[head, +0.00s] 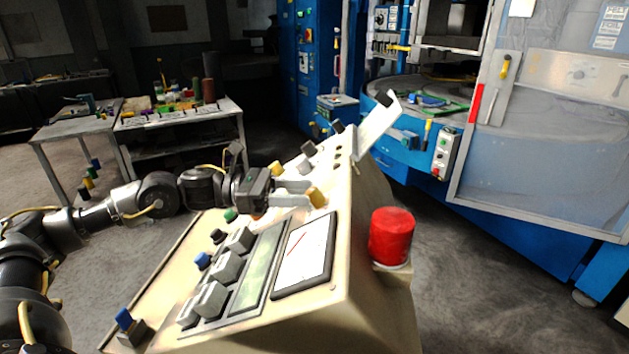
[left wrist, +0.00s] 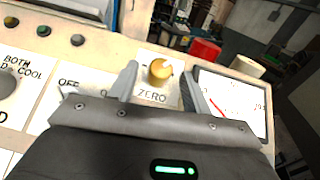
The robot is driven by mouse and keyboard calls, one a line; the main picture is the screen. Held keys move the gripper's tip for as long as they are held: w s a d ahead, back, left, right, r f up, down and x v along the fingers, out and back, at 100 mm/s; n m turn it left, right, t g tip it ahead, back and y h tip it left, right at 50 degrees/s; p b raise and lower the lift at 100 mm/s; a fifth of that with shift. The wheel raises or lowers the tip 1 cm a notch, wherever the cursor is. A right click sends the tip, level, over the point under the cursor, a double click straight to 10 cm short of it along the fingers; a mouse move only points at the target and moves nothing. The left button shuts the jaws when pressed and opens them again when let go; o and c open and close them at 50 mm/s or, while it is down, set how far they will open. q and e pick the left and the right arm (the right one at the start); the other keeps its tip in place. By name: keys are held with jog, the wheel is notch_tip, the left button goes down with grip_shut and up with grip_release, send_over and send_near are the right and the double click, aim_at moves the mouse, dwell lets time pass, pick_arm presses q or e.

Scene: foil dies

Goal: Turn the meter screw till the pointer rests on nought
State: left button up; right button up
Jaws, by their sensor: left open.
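The meter screw is a small brass-coloured knob (head: 317,197) on the sloping console panel. In the left wrist view the knob (left wrist: 160,72) has the word ZERO below it. My left gripper (head: 309,192) is open, with one finger on each side of the knob; I cannot tell whether either finger touches it. The meter (head: 305,262) has a white face and a red pointer. In the left wrist view the meter (left wrist: 240,103) stands right of the knob, partly behind a finger. Its pointer leans to the left; the exact reading is too small to tell. My right gripper is out of view.
The cream console (head: 375,190) carries several buttons and switches around the meter. A large red button (head: 391,237) stands at its right side. Another yellow knob (head: 277,168) is beyond my gripper. A blue machine (head: 545,190) stands behind at right, and a cluttered table (head: 180,116) at left.

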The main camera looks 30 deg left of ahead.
aim_at(306, 192)
pick_arm(q)
jog(key=x, duration=0.1)
jog(key=p+x, duration=0.1)
jog(key=shift+d+r, duration=0.2)
jog(key=shift+d, duration=0.1)
jog(key=shift+w+d+f, duration=0.2)
jog(key=shift+w+d, duration=0.1)
jog(key=shift+d, duration=0.2)
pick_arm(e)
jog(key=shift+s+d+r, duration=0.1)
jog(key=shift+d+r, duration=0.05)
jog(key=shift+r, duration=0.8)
